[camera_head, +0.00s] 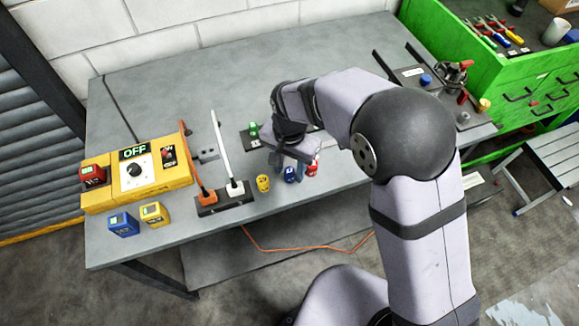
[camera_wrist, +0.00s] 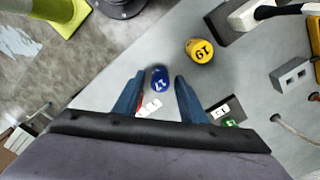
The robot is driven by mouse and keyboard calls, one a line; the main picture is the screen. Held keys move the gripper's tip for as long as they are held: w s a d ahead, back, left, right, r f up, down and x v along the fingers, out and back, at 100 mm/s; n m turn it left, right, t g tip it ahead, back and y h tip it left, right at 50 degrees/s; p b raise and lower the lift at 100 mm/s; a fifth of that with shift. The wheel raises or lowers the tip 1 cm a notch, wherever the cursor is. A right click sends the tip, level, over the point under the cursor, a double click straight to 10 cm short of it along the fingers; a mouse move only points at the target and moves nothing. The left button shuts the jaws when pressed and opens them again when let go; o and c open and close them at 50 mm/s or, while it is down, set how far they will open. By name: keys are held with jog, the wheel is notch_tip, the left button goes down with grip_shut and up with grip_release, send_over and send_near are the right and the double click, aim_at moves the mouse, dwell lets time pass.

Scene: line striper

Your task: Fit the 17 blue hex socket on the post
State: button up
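The blue socket marked 17 (camera_wrist: 159,78) stands on the grey bench between the fingertips of my gripper (camera_wrist: 160,77), with a visible gap on each side. The fingers are apart and hold nothing; I cannot tell how far above the socket they are. In the head view the blue socket (camera_head: 291,175) shows just in front of my gripper (camera_head: 288,160), partly covered by it. I cannot tell for sure which part is the post.
A yellow socket marked 19 (camera_wrist: 199,50) stands close by. A red socket (camera_head: 312,169) and a green socket (camera_head: 253,130) are near my gripper.

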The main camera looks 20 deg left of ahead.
jog(key=c, duration=0.8)
jog(key=shift+o, duration=0.2)
jog(key=shift+r+p, duration=0.65)
jog(key=shift+r, duration=0.05)
jog(key=shift+r+p, duration=1.6)
jog(key=shift+r, duration=0.25)
jog(key=w+a+r+p, duration=0.2)
jog(key=w+a+p, duration=0.3)
jog(key=w, duration=0.1)
jog(key=w+a+r+p, duration=0.3)
jog(key=w+a+p, duration=0.1)
jog(key=w+a, duration=0.1)
jog(key=shift+w+a+r+p, duration=0.25)
jog(key=shift+w+a+p, duration=0.15)
jog(key=shift+w, duration=0.45)
